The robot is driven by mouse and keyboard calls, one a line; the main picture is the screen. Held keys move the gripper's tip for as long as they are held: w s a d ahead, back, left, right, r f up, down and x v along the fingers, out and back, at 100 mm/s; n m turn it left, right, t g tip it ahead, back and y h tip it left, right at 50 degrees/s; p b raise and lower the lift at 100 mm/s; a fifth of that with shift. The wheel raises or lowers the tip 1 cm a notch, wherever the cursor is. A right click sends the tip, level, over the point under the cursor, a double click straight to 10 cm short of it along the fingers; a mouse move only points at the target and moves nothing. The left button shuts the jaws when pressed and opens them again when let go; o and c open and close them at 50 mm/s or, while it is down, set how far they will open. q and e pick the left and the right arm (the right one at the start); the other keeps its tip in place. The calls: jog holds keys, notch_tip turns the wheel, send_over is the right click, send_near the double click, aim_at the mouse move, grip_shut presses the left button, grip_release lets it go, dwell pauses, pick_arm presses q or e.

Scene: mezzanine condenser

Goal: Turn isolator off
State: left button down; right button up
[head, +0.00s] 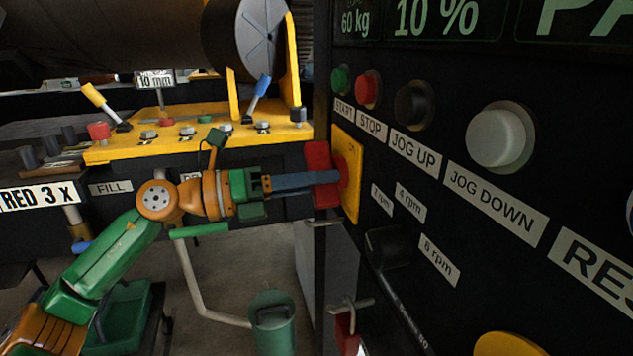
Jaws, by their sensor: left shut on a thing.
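The isolator is a red handle (322,174) on a yellow plate (347,172) at the left edge of the black control panel. The red handle stands upright, its long side vertical. My left gripper (312,179) reaches in from the left with its fingers at the handle and is shut on it. The fingertips are partly hidden by the red handle. The lettering on the yellow plate is too small to read surely. My right gripper does not show.
The panel carries a green START button (340,80), a red STOP button (367,90), a black JOG UP button (413,104) and a white JOG DOWN button (496,138). A black selector knob (388,247) sits below. A yellow bench (180,140) with levers stands behind my left arm.

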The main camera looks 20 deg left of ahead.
pick_arm(q)
jog(key=shift+f, duration=0.1)
jog(key=c, duration=0.6)
grip_release()
jog(key=shift+d, duration=0.1)
jog(key=shift+c, duration=0.2)
jog(key=b+v, duration=0.3)
jog(key=v, duration=0.4)
jog(key=shift+b, duration=0.4)
